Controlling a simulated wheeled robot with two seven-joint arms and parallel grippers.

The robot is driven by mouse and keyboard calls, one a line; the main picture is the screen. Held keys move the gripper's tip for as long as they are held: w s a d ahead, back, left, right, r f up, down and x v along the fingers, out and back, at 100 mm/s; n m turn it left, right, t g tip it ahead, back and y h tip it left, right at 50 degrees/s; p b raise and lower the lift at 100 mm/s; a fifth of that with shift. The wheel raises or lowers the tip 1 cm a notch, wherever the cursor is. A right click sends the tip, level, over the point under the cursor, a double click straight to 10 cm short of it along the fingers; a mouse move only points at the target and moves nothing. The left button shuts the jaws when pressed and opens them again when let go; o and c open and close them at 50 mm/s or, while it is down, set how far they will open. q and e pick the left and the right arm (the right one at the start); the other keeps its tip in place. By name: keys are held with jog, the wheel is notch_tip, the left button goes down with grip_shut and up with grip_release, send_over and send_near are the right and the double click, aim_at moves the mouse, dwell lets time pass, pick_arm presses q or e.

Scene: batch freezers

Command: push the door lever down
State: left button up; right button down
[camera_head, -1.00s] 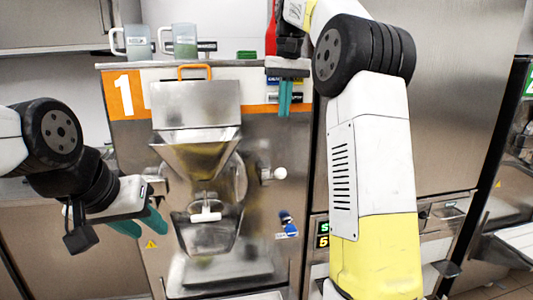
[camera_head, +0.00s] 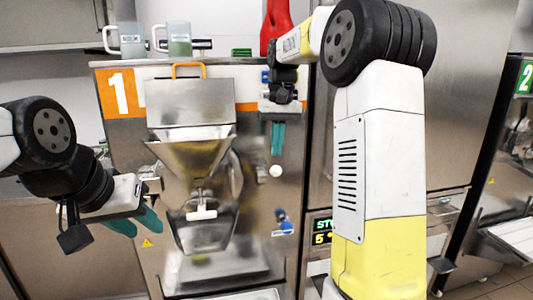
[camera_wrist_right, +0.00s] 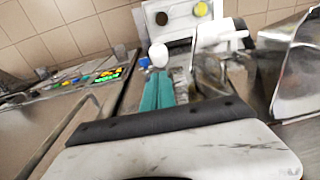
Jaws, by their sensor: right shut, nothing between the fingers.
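The door lever ends in a white ball knob (camera_head: 276,171) on the right side of the batch freezer's front, beside the hopper. My right gripper (camera_head: 277,152) points down just above the knob in the head view, its teal fingers shut together and empty. In the right wrist view the fingers (camera_wrist_right: 158,92) lie together, and the white knob (camera_wrist_right: 158,54) shows just beyond their tips. I cannot tell whether they touch it. My left gripper (camera_head: 136,222) is left of the machine, its two teal fingers apart with nothing between them.
The batch freezer has a steel hopper (camera_head: 195,158) and spout in its middle. Cups (camera_head: 179,40) and a red object (camera_head: 277,24) stand on top. A small blue fitting (camera_head: 284,221) sits below the knob. A display panel (camera_head: 321,232) is at the right.

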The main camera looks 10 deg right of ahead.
aim_at(271, 172)
jog(key=shift+s+a+f, duration=0.15)
jog(key=shift+s+f, duration=0.4)
jog(key=shift+f, duration=0.3)
jog(key=shift+s, duration=0.1)
